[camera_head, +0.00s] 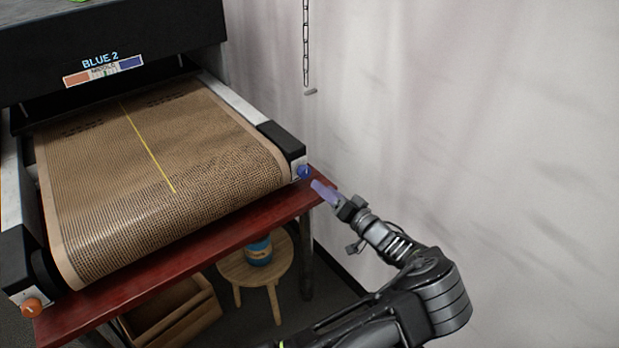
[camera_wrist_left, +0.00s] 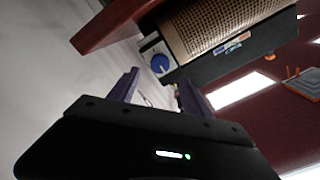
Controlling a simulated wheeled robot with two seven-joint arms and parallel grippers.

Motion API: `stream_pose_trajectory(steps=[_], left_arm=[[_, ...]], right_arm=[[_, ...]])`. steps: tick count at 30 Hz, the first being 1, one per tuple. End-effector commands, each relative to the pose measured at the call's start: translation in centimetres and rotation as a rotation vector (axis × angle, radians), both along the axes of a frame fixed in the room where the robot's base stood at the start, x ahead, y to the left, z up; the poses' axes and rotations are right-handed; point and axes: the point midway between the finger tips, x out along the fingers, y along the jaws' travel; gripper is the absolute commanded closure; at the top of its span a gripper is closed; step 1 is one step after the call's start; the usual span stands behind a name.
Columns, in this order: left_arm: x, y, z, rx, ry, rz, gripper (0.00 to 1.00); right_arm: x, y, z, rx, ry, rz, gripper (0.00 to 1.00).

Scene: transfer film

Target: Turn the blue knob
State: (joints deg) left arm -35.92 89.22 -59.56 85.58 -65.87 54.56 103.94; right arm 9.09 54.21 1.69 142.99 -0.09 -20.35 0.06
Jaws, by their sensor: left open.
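The blue knob (camera_head: 304,172) is on the front right corner of a conveyor machine, on a white end plate. In the left wrist view the blue knob (camera_wrist_left: 160,64) shows face-on with a pale pointer mark, ahead of the fingers. My left gripper (camera_head: 322,191) is just right of and below the knob in the head view, apart from it. In the left wrist view my left gripper (camera_wrist_left: 155,88) has its two purple fingers spread, with nothing between them. My right gripper is not in view.
The conveyor's brown mesh belt (camera_head: 150,190) sits on a red table (camera_head: 180,262). An orange knob (camera_head: 32,306) is at the front left corner. A wooden stool (camera_head: 236,268) with a blue can (camera_head: 258,252) stands below. A chain (camera_head: 306,45) hangs by the pale wall.

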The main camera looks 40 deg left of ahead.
Motion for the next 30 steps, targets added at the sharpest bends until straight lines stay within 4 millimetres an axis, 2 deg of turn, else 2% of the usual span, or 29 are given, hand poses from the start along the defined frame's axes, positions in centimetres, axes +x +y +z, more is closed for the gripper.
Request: stream_pose_trajectory(steps=[5, 18, 22, 30], left_arm=[[0.2, 0.9, 0.0, -0.001, 0.001, 0.001, 0.43], [1.9, 6.8, 0.0, -0.002, 0.002, 0.003, 0.43], [2.2, 7.5, -0.1, -0.003, 0.003, 0.002, 0.43], [2.2, 7.5, -0.1, -0.002, 0.003, 0.001, 0.45]], right_arm=[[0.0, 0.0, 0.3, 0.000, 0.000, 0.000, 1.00], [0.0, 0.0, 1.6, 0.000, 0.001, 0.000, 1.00], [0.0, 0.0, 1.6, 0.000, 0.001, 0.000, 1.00], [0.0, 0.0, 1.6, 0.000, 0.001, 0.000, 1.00]])
